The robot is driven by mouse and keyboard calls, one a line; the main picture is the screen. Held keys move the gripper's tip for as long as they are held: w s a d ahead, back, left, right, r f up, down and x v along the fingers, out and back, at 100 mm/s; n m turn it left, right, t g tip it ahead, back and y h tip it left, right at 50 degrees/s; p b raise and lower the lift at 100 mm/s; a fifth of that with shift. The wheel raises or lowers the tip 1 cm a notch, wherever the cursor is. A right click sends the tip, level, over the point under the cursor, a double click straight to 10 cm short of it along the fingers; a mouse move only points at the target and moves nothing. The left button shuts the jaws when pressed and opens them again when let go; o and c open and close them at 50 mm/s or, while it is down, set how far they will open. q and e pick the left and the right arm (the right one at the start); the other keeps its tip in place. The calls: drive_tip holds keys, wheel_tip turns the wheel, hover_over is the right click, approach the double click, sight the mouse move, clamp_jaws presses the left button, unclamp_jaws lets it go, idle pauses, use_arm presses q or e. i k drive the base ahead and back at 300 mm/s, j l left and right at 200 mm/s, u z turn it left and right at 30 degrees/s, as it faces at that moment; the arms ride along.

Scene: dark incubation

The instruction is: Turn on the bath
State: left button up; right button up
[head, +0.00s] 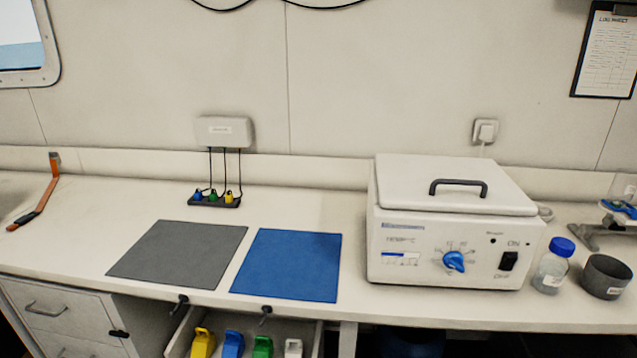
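The bath (450,225) is a white box with a flat lid and a dark handle (458,187), standing on the right half of the counter. Its lid is shut. I cannot tell which way the rocker is pressed. A small dark indicator (493,240) above it shows no light. Neither of my grippers is in view.
A blue-capped bottle (552,266) and a dark grey cup (605,277) stand close to the right of the bath. A blue mat (287,265) and a grey mat (177,250) lie to its left. An open drawer (180,333) with several coloured items juts out below the counter.

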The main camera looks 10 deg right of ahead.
sight(508, 265)
drive_tip(key=i+j+z, duration=0.25)
drive_tip(key=z, duration=0.25)
drive_tip(key=i+j+z, duration=0.25)
drive_tip(key=j+z, duration=0.2)
drive_tip(key=i+j+z, duration=0.15)
drive_tip(key=j+z, duration=0.2)
drive_tip(key=z, duration=0.15)
